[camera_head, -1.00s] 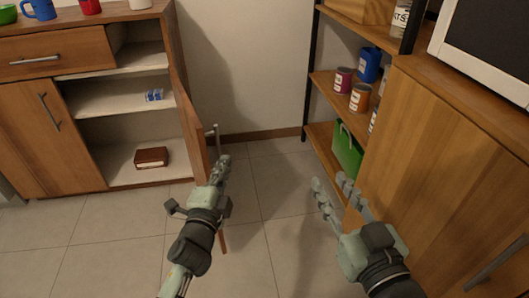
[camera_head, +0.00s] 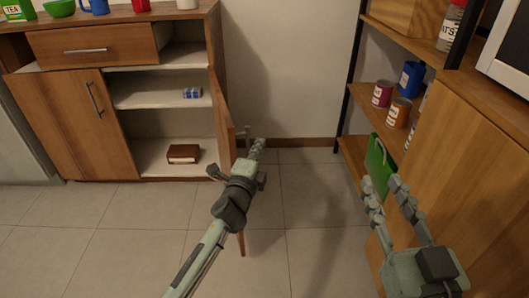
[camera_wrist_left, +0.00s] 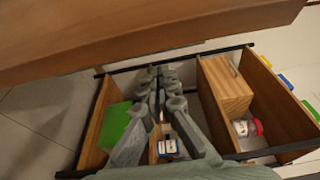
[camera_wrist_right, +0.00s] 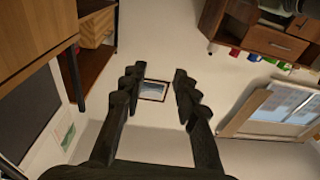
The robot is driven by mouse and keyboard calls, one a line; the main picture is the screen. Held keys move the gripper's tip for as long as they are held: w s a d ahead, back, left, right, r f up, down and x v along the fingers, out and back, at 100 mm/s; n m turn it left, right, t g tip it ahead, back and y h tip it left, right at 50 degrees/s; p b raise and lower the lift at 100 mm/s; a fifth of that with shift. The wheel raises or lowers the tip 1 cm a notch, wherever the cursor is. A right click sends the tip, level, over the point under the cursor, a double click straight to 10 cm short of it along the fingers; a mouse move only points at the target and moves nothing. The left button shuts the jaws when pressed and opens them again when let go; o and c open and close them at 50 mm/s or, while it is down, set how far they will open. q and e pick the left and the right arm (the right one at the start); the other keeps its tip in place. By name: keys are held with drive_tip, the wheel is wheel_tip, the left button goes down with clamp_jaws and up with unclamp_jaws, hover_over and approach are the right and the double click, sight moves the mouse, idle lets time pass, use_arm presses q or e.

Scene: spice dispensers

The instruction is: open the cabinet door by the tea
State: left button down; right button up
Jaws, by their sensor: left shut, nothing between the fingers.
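The green tea container (camera_head: 17,10) stands on the far left of the wooden cabinet's top in the head view. Below it, the cabinet's left door (camera_head: 60,125) is closed, with a metal handle (camera_head: 94,98). The cabinet's right door (camera_head: 223,115) stands swung out, almost edge-on, showing the shelves inside. My left gripper (camera_head: 257,148) is shut and empty, just right of that open door near its handle; contact cannot be told. A wooden panel (camera_wrist_left: 150,35) spans the top of the left wrist view. My right gripper (camera_head: 385,200) is open and empty beside the right-hand shelf unit.
A small blue can (camera_head: 192,92) and a brown box (camera_head: 183,153) sit on the cabinet's shelves. At right, a shelf unit holds several cans and a green bin (camera_head: 379,165). The tiled floor (camera_head: 130,240) in front is open.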

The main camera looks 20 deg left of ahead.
use_arm(q)
drive_tip(key=shift+s+a, duration=0.35)
drive_tip(key=shift+a, duration=0.45)
use_arm(e)
drive_tip(key=shift+w+d+f+g, duration=0.1)
drive_tip(key=shift+d+f+g, duration=0.15)
drive_tip(key=shift+f, duration=0.2)
